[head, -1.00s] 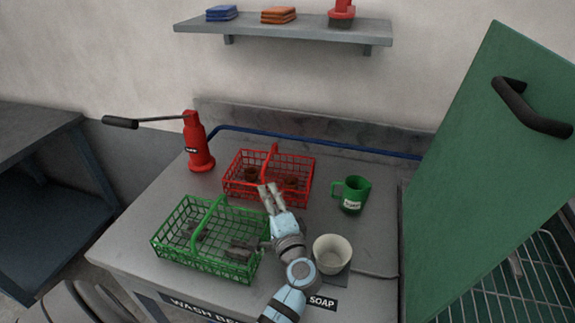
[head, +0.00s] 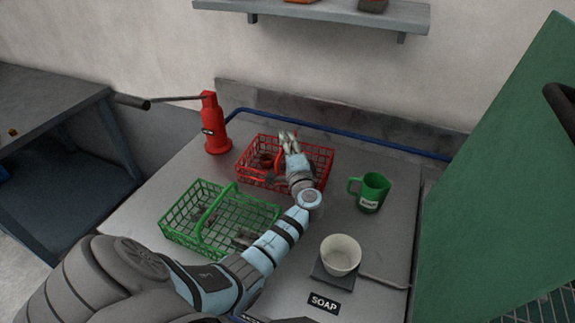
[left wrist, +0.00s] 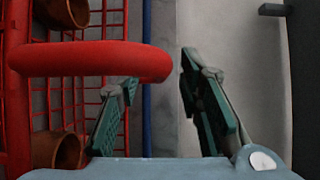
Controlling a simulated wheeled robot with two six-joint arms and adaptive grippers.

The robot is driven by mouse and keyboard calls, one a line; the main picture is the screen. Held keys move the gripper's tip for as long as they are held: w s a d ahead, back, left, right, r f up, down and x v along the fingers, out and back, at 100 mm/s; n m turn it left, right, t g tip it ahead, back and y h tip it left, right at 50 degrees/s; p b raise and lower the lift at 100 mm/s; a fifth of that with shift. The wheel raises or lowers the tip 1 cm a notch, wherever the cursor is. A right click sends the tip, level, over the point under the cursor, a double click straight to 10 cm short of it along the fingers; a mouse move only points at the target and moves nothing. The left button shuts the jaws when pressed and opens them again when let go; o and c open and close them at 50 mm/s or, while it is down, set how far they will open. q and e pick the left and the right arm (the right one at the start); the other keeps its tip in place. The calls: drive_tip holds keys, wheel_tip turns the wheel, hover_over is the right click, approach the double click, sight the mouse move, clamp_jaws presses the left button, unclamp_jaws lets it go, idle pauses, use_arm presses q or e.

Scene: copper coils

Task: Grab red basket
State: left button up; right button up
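The red wire basket (head: 248,172) stands at the back of the metal counter, with brown copper-coloured pieces inside. My left gripper (head: 287,136) is over the basket, by its handle, and hides part of it. In the left wrist view, the gripper's two fingers (left wrist: 160,80) are spread open with nothing held. The thick red handle (left wrist: 90,60) comes in from the left, and its end shows between the fingertips in the picture. I cannot tell whether they touch. Copper-coloured cylinders (left wrist: 62,150) show beside the basket's mesh. My right gripper is not in view.
A green wire basket (head: 190,205) stands in front, close to my left arm. A red jack (head: 215,130) is at left, a green mug (head: 370,192) at right, and a white cup (head: 341,254) near the front. A green door (head: 500,190) stands at the right.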

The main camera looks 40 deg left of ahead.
use_arm(q)
drive_tip(key=shift+w+a, duration=0.2)
drive_tip(key=shift+a, duration=0.3)
clamp_jaws()
drive_tip(key=shift+r, duration=0.1)
